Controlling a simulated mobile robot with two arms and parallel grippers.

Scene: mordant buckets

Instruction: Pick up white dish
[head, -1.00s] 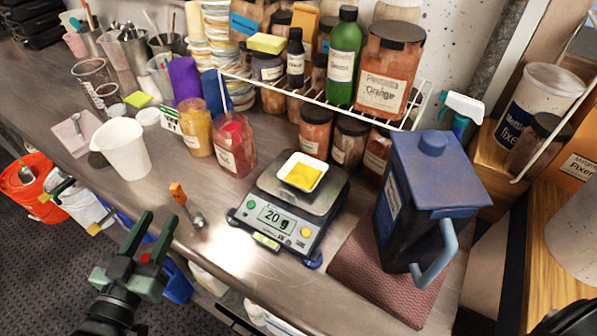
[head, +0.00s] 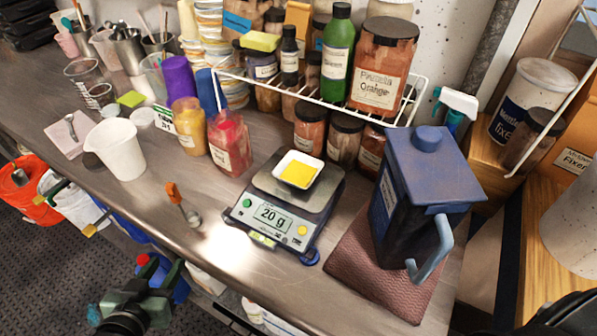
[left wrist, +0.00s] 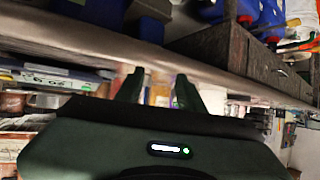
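The white dish (head: 301,157) is a small square tray with yellow powder in it. It sits on the plate of the digital scale (head: 270,222), whose display reads 20 g. My left gripper (head: 135,289) is low at the bottom left of the head view, in front of the counter edge and well away from the dish. In the left wrist view its two fingers (left wrist: 158,88) stand apart with nothing held between them. I cannot make out the dish clearly in the left wrist view. My right gripper does not show.
A dark blue pitcher (head: 420,190) on a reddish mat (head: 352,268) stands right of the scale. An orange-handled tool (head: 180,204) is left of it. Jars and a white wire rack (head: 300,97) are behind. A white beaker (head: 120,150) stands at left. Buckets stand below the counter.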

